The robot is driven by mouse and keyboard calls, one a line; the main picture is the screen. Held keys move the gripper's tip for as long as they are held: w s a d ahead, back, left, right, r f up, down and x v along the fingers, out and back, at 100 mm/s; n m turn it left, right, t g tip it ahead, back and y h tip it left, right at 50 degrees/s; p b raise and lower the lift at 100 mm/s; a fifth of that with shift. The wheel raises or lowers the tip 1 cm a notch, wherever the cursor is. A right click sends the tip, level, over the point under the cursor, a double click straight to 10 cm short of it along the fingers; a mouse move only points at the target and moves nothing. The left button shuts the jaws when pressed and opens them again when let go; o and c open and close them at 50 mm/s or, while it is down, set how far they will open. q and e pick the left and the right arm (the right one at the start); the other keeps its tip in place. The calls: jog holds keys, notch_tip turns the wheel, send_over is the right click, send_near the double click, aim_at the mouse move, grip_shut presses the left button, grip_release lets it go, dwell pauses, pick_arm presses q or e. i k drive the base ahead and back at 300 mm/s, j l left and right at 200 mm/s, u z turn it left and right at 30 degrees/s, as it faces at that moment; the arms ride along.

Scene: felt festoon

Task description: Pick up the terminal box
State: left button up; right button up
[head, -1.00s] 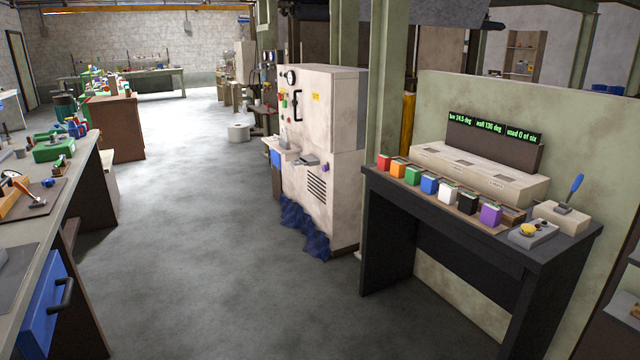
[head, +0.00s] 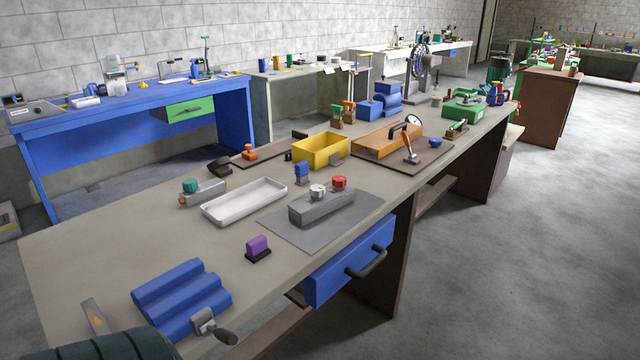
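Nothing in view is labelled as the terminal box, and I cannot tell for sure which thing it is. A long grey box (head: 321,208) with a red and a pale round cap on top sits on a flat grey mat (head: 284,228) on the near workbench. A small purple block on a dark base (head: 258,247) stands to the left of the mat. A small blue upright piece (head: 301,173) stands behind the grey box. Neither of my grippers shows in this view.
The long workbench (head: 90,249) also bears a white tray (head: 245,201), a yellow bin (head: 321,151), an orange-brown box (head: 388,139) and a blue ridged block (head: 180,297). A blue drawer (head: 348,264) juts from its front. Open floor (head: 500,270) lies to the right.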

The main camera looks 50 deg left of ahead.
aim_at(303, 211)
jog(key=i+u, duration=0.5)
jog(key=i+l+u, duration=0.2)
jog(key=i+u, duration=0.25)
jog(key=i+l+u, duration=0.3)
jog(key=u, duration=0.2)
jog(key=i+l+u, duration=0.25)
jog(key=u, duration=0.15)
jog(key=i+l+u, duration=0.25)
jog(key=u, duration=0.2)
jog(key=i+l+u, duration=0.15)
jog(key=l+u, duration=0.25)
jog(key=i+l+u, duration=0.1)
jog(key=l+u, duration=0.35)
